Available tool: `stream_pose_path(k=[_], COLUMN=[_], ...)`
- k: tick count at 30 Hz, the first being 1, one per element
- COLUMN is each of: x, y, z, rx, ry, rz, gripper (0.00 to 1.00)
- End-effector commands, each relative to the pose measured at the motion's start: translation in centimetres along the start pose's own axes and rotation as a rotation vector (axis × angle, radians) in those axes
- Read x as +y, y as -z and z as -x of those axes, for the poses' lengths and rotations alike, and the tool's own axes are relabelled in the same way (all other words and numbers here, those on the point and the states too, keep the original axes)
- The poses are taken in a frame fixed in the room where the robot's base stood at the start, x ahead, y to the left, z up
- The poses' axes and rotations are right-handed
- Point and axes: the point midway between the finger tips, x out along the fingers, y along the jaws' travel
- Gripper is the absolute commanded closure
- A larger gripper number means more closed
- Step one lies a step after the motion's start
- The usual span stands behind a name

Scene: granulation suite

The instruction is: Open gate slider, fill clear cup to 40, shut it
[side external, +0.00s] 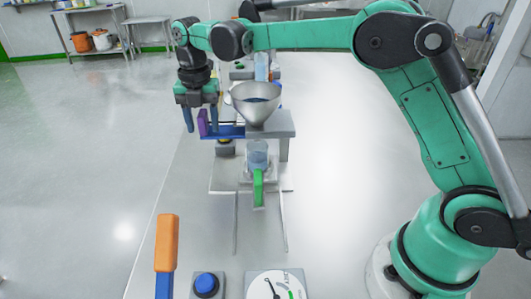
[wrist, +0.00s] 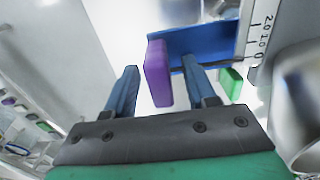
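The gate slider is a blue plate (side external: 230,132) with an upright purple handle (side external: 203,122), sticking out left of the grey block under the metal hopper (side external: 256,104). Dark blue material shows in the hopper. The clear cup (side external: 257,155) with a green handle (side external: 258,187) stands below the hopper; its fill level is unclear. My gripper (side external: 201,129) is open at the purple handle. In the wrist view the purple handle (wrist: 157,73) lies between my open fingers (wrist: 160,68), with gaps visible on both sides. The blue plate (wrist: 205,45) shows beyond it.
A dial (side external: 275,286) and a blue button (side external: 206,285) are at the front. An orange-handled tool (side external: 166,243) stands left of them. A numbered scale (wrist: 262,38) runs beside the plate in the wrist view. The bench right of the cup is clear.

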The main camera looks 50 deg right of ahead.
Motion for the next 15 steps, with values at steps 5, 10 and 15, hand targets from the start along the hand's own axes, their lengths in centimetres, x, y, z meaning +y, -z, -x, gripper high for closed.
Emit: stream_pose_path(k=[5,10,15], x=[0.0,0.0,0.0], y=[-0.1,-0.1,-0.1], z=[0.0,1.1,3.0], rx=[-0.002,-0.002,-0.003], ry=[0.000,0.001,0.001], rz=[-0.001,-0.002,-0.002], gripper=[0.50,0.50,0.50])
